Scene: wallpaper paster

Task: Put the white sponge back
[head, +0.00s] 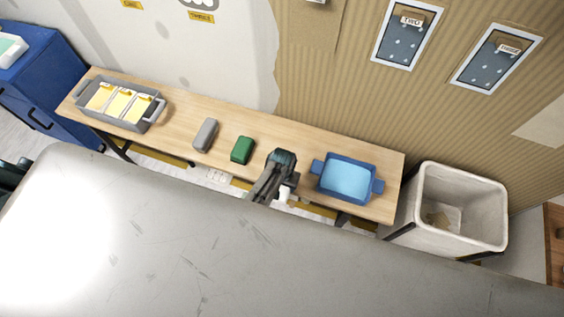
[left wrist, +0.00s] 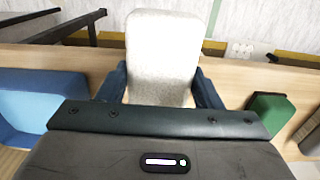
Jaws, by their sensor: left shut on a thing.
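My left gripper (head: 283,184) points down over the front part of the wooden table, between the green sponge (head: 242,150) and the blue basin (head: 347,180). It is shut on the white sponge (left wrist: 162,55), which stands out pale between the two dark blue fingers in the left wrist view. In the head view only a small white part of the sponge (head: 283,193) shows below the hand; the rest is hidden. I cannot tell whether the sponge touches the table. My right gripper is not in view.
A grey block (head: 205,135) lies left of the green sponge on the table (head: 300,137). A grey tray (head: 119,103) with yellow things stands at the table's left end. A white bin (head: 460,208) stands past its right end. A large grey surface (head: 200,240) fills the foreground.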

